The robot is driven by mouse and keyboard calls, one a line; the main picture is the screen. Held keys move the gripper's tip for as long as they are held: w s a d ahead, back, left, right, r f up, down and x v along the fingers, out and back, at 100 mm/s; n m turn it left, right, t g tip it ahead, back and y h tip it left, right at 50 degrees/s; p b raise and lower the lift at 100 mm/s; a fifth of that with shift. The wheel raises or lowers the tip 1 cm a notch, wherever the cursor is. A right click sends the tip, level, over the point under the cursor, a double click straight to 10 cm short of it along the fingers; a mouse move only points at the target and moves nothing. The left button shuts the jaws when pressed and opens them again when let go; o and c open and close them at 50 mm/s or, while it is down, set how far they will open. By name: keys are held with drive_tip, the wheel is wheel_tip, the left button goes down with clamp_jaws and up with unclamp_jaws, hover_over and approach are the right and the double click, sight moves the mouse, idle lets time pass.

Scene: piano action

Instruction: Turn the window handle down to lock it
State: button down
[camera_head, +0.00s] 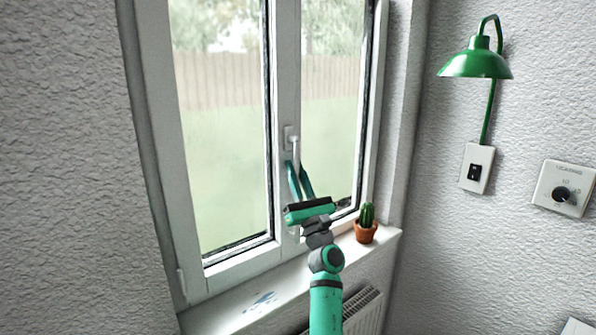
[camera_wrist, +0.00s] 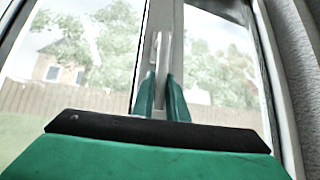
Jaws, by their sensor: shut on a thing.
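The white window handle (camera_head: 296,150) is on the middle post of the white window frame, and its lever points downward from its mounting plate. In the wrist view the handle (camera_wrist: 166,52) runs down between my two green fingers. My gripper (camera_head: 298,165) comes up from below and is shut on the lower part of the lever. In the wrist view my gripper (camera_wrist: 161,76) has one finger on each side of the lever. The lever's lower end is partly hidden between the fingers. Both window sashes look closed.
A small potted cactus (camera_head: 366,224) stands on the white sill (camera_head: 240,304) right of my arm. A radiator (camera_head: 362,312) is below. A green lamp (camera_head: 476,64), a switch (camera_head: 475,170) and a dial (camera_head: 563,192) are on the right wall.

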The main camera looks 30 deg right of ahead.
drive_tip(key=shift+d+r, duration=0.1)
drive_tip(key=shift+r, duration=0.1)
drive_tip(key=shift+s+d+n+y, duration=0.15)
drive_tip(key=shift+d+n+y, duration=0.2)
drive_tip(key=shift+n+y, duration=0.15)
drive_tip(key=shift+a, duration=0.1)
drive_tip(key=shift+a, duration=0.2)
drive_tip(key=c, duration=1.8)
unclamp_jaws()
drive_tip(key=shift+r, duration=0.1)
drive_tip(key=shift+o, duration=0.2)
drive_tip(key=shift+f, duration=0.2)
